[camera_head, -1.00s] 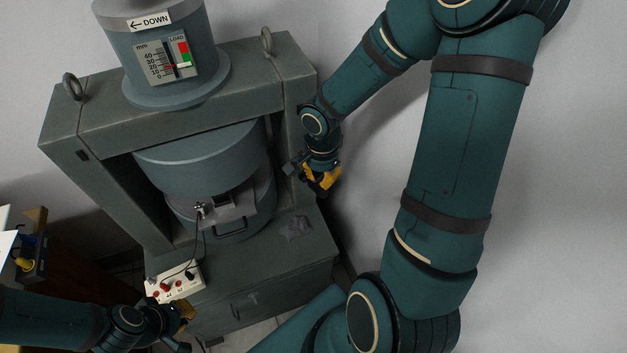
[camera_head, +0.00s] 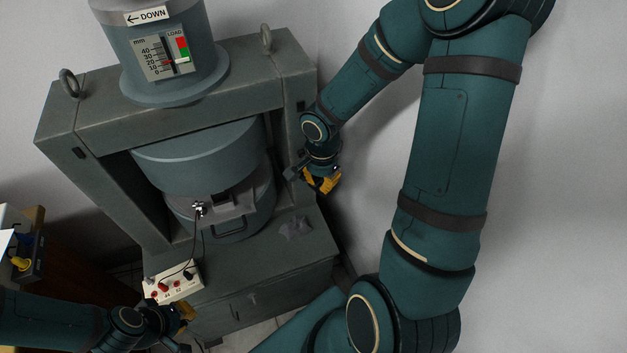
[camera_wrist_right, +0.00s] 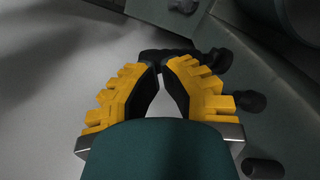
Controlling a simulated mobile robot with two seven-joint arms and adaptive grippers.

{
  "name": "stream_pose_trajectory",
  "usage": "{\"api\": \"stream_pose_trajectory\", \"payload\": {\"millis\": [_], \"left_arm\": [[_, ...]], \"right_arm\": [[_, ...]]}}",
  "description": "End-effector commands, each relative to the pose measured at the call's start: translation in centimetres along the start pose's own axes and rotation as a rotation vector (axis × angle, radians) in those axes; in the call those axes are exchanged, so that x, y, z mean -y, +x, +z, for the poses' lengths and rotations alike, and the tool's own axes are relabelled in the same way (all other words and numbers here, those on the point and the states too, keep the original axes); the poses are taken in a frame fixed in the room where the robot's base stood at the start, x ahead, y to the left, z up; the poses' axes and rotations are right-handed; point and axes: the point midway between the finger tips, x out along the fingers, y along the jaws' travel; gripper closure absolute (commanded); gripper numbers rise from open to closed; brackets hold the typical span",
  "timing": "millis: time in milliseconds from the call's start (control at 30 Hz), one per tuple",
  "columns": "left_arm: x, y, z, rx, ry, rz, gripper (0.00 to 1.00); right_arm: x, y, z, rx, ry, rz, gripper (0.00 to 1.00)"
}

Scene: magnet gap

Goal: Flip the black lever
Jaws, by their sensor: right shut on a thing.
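My right gripper (camera_head: 321,180) is low at the right side of the grey magnet frame (camera_head: 296,130). In the right wrist view its yellow-backed fingers (camera_wrist_right: 162,68) come together at the tips on a black lever (camera_wrist_right: 152,55), which sticks out beside the frame. My left gripper (camera_head: 184,312) is at the lower left, beside the white control box (camera_head: 172,285). Its fingers are too small and dark to tell open from shut.
A gauge (camera_head: 165,58) marked mm and LOAD is on the upper cylinder, below a DOWN label. Black knobs (camera_wrist_right: 250,101) stick out near my right gripper. Cables run from the control box to the magnet gap. Bare wall lies right.

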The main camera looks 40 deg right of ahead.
Motion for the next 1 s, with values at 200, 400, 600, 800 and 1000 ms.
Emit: {"api": "stream_pose_trajectory", "payload": {"millis": [200,400,600,800,1000], "left_arm": [[0.1,0.1,0.0,0.000,0.000,0.000,1.00],[0.1,0.1,0.0,0.000,0.000,0.000,1.00],[0.1,0.1,0.0,0.000,0.000,0.000,1.00],[0.1,0.1,0.0,0.000,0.000,0.000,1.00],[0.1,0.1,0.0,0.000,0.000,0.000,1.00]], "right_arm": [[0.0,1.0,0.0,0.001,0.000,0.000,1.00],[0.0,1.9,-0.1,0.000,0.001,-0.001,1.00],[0.0,2.8,0.0,0.000,-0.001,0.000,1.00],[0.0,3.7,0.0,0.000,0.000,0.000,1.00],[0.0,4.6,0.0,0.000,0.001,0.000,1.00]]}}
